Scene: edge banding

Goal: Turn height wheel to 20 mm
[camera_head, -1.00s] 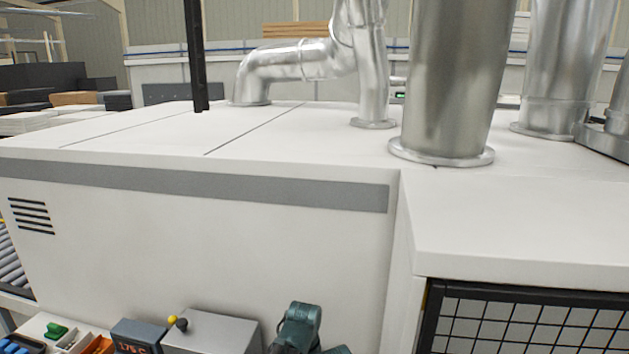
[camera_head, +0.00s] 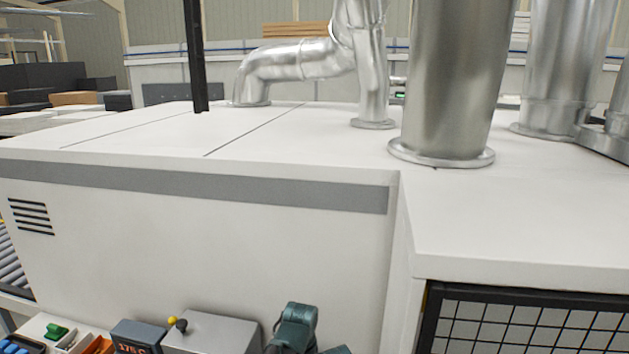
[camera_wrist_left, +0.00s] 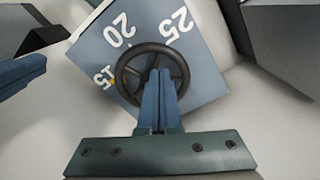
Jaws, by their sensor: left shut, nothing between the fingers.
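The height wheel (camera_wrist_left: 128,62) is a dark spoked handwheel in the left wrist view. It sits on a blue-grey plate (camera_wrist_left: 205,75) marked 15, 20 and 25 in white. A small yellow-orange mark (camera_wrist_left: 112,82) shows at the wheel's rim close to the 15. My left gripper (camera_wrist_left: 158,75) is shut, its blue fingers together over the wheel's middle and lower part, hiding some of it. I cannot tell if they touch the wheel. The head view does not show the wheel. My right gripper is not in view.
In the head view, a white machine housing (camera_head: 200,240) fills the middle, with metal ducts (camera_head: 450,80) on top. A grey box (camera_head: 215,335), a temperature display (camera_head: 138,338) and a black mesh panel (camera_head: 520,325) are low in front.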

